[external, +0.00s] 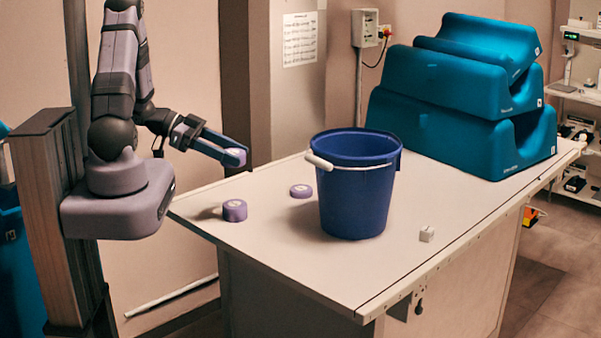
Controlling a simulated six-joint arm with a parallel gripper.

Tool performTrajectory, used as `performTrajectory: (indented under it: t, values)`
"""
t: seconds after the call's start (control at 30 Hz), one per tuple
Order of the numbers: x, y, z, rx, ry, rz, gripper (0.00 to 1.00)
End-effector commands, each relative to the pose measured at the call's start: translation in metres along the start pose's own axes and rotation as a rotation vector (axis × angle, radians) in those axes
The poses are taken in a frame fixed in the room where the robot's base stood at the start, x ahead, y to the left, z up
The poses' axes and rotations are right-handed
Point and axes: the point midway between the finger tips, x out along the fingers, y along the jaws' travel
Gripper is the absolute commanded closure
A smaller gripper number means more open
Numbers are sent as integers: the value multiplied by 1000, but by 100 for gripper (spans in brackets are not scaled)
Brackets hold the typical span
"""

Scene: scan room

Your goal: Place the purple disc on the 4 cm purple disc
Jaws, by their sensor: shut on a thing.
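My gripper (236,152) is shut on a purple disc (234,159), held in the air above the left part of the table. A thicker purple disc (235,211) with a pale mark on top stands on the table below it. A thinner purple disc (301,192) lies flat further back and to the right. The thicker one looks like the 4 cm disc, but I cannot read its marking. The held disc is apart from both, and the fingers partly hide it.
A blue bucket (352,205) with a white handle stands mid-table, right of the discs. A small white block (427,235) lies near the right edge. Teal foam wedges (455,105) are stacked at the back right. The white table (290,255) is clear at the front left.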

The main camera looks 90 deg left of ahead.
Motion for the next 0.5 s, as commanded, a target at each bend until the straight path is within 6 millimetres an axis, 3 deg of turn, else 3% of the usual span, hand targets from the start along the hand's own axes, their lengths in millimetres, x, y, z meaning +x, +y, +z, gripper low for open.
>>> performTrajectory:
  t: [0.37,0.5]
  values:
    - [2,-3,11,11,1,31,75]
    - [8,-2,25,7,2,31,75]
